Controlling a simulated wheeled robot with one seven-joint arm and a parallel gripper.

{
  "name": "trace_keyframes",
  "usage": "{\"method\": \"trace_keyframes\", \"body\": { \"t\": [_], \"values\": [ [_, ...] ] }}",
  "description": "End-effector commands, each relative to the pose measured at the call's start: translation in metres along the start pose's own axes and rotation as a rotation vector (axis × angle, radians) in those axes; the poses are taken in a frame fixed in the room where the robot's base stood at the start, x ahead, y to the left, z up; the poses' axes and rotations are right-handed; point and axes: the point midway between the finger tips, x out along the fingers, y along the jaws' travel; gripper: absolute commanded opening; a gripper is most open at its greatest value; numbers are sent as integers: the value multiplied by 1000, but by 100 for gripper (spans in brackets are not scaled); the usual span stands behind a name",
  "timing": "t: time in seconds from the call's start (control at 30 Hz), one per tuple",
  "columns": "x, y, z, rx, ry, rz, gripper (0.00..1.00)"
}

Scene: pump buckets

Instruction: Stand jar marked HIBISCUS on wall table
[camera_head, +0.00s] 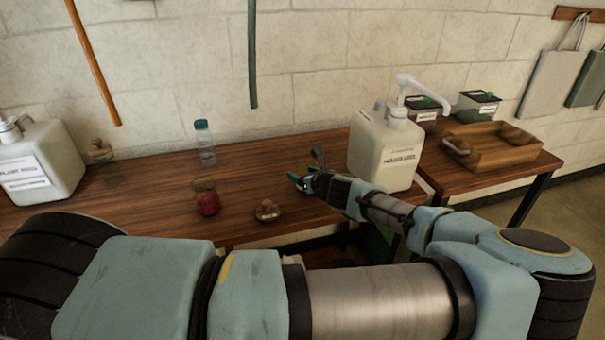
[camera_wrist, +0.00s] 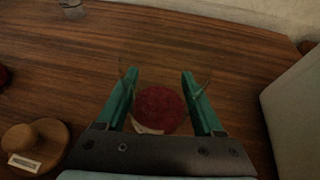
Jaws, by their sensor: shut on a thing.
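My gripper (camera_head: 299,181) is low over the long wooden table (camera_head: 255,165), left of a large white pump bucket (camera_head: 385,150). In the wrist view its green fingers (camera_wrist: 158,95) are shut on a clear glass jar with dark red contents (camera_wrist: 158,108). A bit of pale label shows at its lower edge, unreadable. In the head view my gripper mostly hides this jar. A second jar with red contents (camera_head: 208,200) stands on the table to the left. I cannot read which jar is marked HIBISCUS, or tell whether the held jar touches the table.
A wooden lid (camera_head: 267,210) with a small label lies near the front edge. A teal-capped bottle (camera_head: 205,142) stands at the back. Another white bucket (camera_head: 38,160) is far left. A separate table at right bears a wooden tray (camera_head: 490,147) and dark green-topped containers (camera_head: 476,106).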

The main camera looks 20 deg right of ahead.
Motion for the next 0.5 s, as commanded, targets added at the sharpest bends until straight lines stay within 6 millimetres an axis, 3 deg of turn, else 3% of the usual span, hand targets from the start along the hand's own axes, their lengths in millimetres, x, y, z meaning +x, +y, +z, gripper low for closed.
{"method": "trace_keyframes", "body": {
  "t": [0.43,0.47,0.5],
  "values": [
    [4,0,-9,-1,-1,1,0],
    [4,0,-10,-1,0,1,70],
    [4,0,-9,-1,0,1,75]
  ]
}}
